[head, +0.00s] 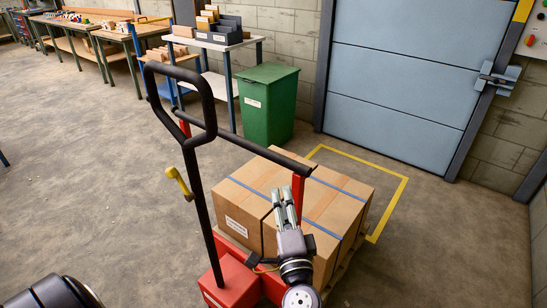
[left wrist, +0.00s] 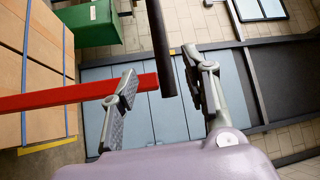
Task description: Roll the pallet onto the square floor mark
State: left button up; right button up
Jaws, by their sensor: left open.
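The pallet (head: 346,268) carries large brown cartons (head: 335,195) with blue straps. A red truck (head: 235,280) with a tall black looped handle (head: 205,100) stands at its near side. A black push bar (head: 245,143) on red posts (head: 298,195) crosses above the cartons. The yellow square floor mark (head: 403,190) shows beyond and right of the cartons; its near part is hidden. My left gripper (head: 284,197) is open beside the right red post, below the bar's end. In the left wrist view, the bar's end (left wrist: 160,50) appears between the open fingers (left wrist: 163,88); contact is unclear. My right gripper is out of view.
A green bin (head: 267,105) stands left of the mark, near the wall. A blue shutter door (head: 405,90) is behind the mark. Workbenches (head: 125,33) line the back left. The floor (head: 90,170) at left is clear.

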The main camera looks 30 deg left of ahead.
aim_at(274, 161)
pick_arm(q)
jog(key=p+x, duration=0.3)
jog(key=x, duration=1.2)
jog(key=shift+w+a, duration=0.4)
jog(key=shift+w, duration=0.15)
jog(key=shift+c, duration=0.4)
grip_shut()
